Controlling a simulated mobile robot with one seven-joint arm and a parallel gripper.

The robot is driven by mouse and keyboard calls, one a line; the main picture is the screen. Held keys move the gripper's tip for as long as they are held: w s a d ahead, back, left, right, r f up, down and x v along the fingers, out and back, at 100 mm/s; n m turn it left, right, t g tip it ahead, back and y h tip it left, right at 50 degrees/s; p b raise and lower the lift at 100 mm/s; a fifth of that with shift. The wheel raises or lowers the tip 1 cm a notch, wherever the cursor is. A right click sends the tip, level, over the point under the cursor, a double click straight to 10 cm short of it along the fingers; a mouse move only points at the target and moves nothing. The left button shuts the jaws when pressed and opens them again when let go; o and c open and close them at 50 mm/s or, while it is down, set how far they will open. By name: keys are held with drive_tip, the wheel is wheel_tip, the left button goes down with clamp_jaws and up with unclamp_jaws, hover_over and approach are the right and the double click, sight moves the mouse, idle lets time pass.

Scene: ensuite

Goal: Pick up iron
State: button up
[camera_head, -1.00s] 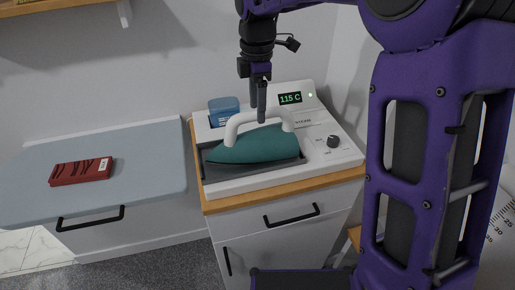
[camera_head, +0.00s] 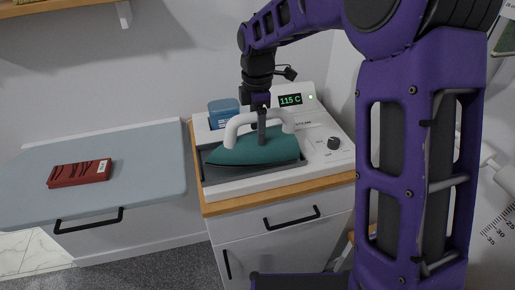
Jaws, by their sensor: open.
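The iron (camera_head: 255,149) has a teal body and a pale grey arched handle. It sits in the dark tray of a white station (camera_head: 330,160) whose display reads 115 C. My gripper (camera_head: 261,140) points straight down at the handle, with its fingers reaching to handle level and just below it. The jaws are open. The visible finger overlaps the handle in the picture; the other finger is hidden, so I cannot tell whether they straddle it or touch it. The iron rests flat in the tray.
A blue container (camera_head: 223,112) stands at the station's back left. The station is on a wood-topped white cabinet (camera_head: 280,221). To the left, a blue-grey board (camera_head: 130,150) holds a dark red box (camera_head: 79,172). A wall stands close behind.

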drive_tip(key=shift+f, duration=0.1)
drive_tip(key=shift+c, duration=0.8)
clamp_jaws()
idle(0.5)
